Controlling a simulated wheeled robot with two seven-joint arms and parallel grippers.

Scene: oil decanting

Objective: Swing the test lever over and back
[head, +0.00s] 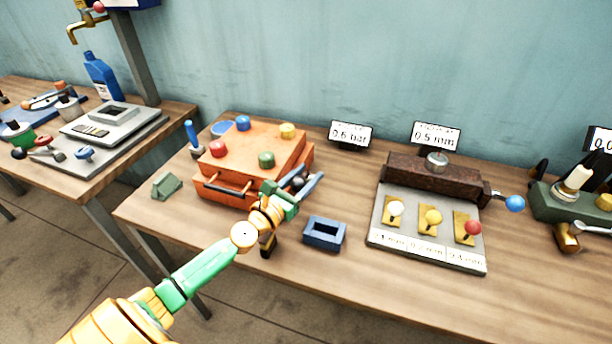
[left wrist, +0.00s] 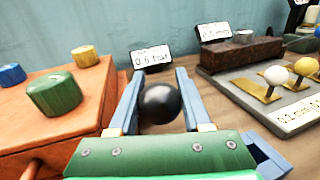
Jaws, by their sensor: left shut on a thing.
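My left gripper (head: 306,186) is at the right side of the orange box (head: 250,160). In the left wrist view its two blue fingers (left wrist: 160,100) stand on either side of a black ball knob (left wrist: 160,104) and are shut on it. The ball also shows partly between the fingers in the head view (head: 297,183). The stem under the knob is hidden by the gripper, so I cannot tell how the lever leans. My right gripper is not in view.
The orange box carries red, blue, yellow and green knobs. A blue open block (head: 324,233) lies just right of my arm. A display reading 0.6 bar (head: 350,134) stands behind. A grey plate with three knobs (head: 428,254) and a brown bar (head: 432,178) lie further right.

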